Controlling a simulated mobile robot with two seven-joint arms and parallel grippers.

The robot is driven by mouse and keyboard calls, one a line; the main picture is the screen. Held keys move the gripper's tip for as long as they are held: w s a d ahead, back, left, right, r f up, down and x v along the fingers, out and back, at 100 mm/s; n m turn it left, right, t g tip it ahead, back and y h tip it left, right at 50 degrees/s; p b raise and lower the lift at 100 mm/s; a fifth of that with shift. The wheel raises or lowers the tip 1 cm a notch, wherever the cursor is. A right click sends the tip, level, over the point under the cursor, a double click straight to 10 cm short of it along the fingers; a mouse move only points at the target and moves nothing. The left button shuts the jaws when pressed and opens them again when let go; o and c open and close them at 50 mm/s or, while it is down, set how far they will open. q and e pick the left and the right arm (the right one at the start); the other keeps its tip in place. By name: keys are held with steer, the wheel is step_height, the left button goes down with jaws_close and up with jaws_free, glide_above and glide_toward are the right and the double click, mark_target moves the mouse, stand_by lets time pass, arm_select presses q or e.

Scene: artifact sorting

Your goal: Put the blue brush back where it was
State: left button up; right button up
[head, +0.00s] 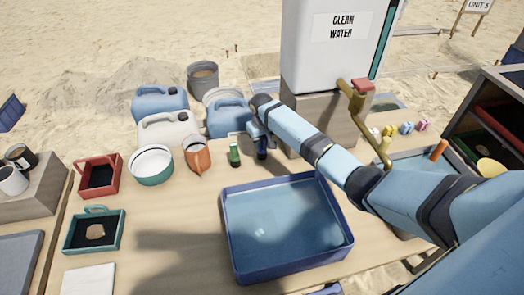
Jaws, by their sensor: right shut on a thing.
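My right arm reaches across from the right, and its gripper (261,142) points down at the back of the wooden table, behind the blue tray. It is shut on a small dark blue thing, apparently the blue brush (262,153), mostly hidden by the fingers. The brush seems upright, at or just above the table top; I cannot tell whether it touches. A green brush (234,154) stands upright just left of it. My left gripper is not in view.
A large blue water tray (232,255) fills the table's middle. Bare table lies left of the tray.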

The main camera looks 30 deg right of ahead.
steer(key=shift+f+b, duration=0.35)
steer(key=shift+f, duration=0.5)
steer(key=shift+r, duration=0.1)
steer(key=o, duration=0.9)
steer(key=shift+f, duration=0.2)
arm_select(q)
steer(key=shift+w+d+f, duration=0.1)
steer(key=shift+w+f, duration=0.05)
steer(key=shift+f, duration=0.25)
